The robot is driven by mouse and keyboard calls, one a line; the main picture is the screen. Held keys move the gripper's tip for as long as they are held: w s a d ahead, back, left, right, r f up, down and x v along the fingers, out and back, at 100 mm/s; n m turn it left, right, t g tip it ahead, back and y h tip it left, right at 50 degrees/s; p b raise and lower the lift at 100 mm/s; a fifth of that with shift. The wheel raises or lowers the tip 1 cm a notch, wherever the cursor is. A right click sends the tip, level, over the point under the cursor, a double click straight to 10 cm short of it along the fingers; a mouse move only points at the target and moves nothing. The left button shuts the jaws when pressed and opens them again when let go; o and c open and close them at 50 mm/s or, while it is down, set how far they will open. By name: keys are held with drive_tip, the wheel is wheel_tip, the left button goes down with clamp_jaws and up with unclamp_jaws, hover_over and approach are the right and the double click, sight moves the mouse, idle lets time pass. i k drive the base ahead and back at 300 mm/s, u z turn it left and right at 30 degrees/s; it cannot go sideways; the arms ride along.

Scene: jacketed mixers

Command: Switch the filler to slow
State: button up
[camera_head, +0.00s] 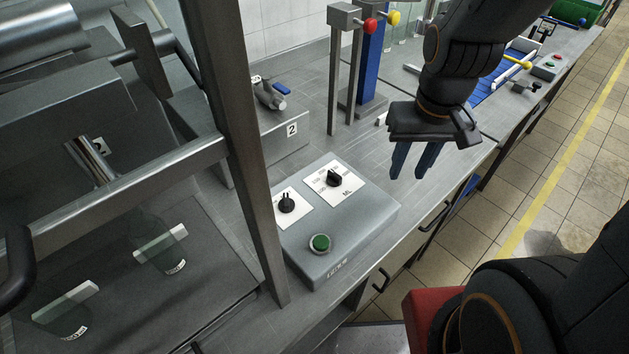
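A grey control box (352,229) sits on the steel bench in the middle of the view. Its top has two black rotary knobs on white label plates: a left knob (286,203) and a right knob (334,178). The right plate reads "ML"; the left plate is partly hidden by a steel post, and its setting words are too small to read. A green button (320,243) is near the box's front. My gripper (407,179) points down above and to the right of the box, apart from both knobs. Its two blue fingers have an empty gap between them.
An upright steel post (236,150) stands close left of the box. Stands with red (370,25) and yellow knobs are farther back. Glass bottles stand at lower left.

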sight(286, 204)
drive_tip(key=z, duration=0.1)
drive_tip(key=k, duration=0.9)
drive_tip(key=u, duration=0.35)
drive_tip(key=i, duration=0.4)
drive_tip(key=z, duration=0.05)
